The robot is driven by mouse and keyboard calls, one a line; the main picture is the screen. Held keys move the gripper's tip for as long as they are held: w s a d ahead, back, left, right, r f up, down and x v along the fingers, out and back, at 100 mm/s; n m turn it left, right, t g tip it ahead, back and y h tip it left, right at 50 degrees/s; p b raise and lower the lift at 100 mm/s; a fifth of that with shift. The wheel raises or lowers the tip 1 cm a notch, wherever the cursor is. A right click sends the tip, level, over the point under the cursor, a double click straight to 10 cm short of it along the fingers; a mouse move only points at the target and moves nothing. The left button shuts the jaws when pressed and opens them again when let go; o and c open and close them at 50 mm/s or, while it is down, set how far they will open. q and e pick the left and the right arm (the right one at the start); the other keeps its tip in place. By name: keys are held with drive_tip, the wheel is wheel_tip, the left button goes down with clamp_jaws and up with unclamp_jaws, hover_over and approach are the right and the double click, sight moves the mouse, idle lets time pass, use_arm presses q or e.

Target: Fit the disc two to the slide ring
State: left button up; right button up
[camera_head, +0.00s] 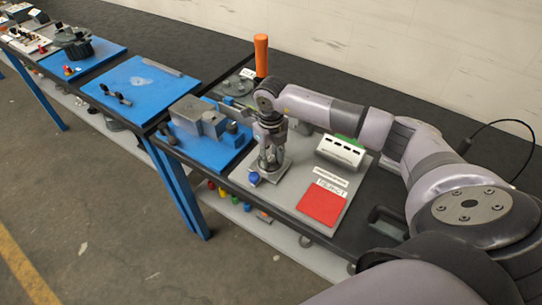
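My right gripper (268,166) points down over a grey panel (289,193), beside a blue mat with a grey metal block. Its fingers are small in this view, and I cannot tell whether they hold anything. A small blue round part (254,178) is just in front of and left of its fingertips. I cannot make out with certainty which part is disc two or which is the slide ring. My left gripper is not in view.
The grey block (198,117) stands on a blue mat (216,156) left of my gripper. A red square (322,204) and a white slotted box (340,152) are on the panel's right. An upright orange handle (261,55) is behind. Another blue mat (146,88) lies farther left.

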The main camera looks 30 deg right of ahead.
sight(271, 159)
drive_tip(key=o, duration=0.4)
drive_tip(key=shift+c, duration=0.2)
wheel_tip(271, 159, up, 12)
idle(0.4)
idle(0.4)
